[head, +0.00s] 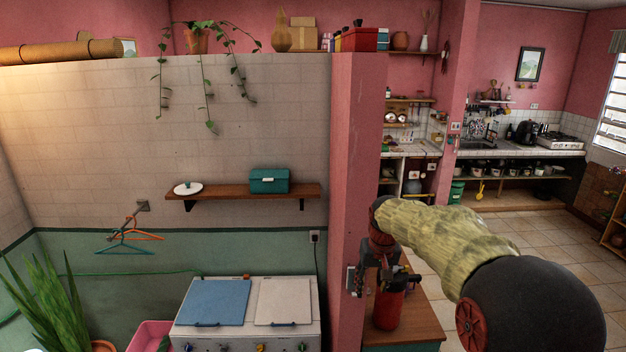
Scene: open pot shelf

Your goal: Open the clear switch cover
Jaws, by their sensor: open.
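The switch with its cover (350,280) is a small light and dark plate on the pink pillar's face, right of the washer. It is too small to tell whether the clear cover is open or shut. My arm comes in from the lower right, and my gripper (364,283) is at the pillar's right edge, close beside the switch. My gripper is dark, open, and partly merges with the dark shapes behind it. I cannot tell whether it touches the cover.
A red canister (389,308) stands on a wooden cabinet (425,322) just below my gripper. A washer (250,308) stands left of the pillar (357,150). A wall shelf (235,194) holds a teal box (269,181). Open tiled floor (560,245) lies to the right.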

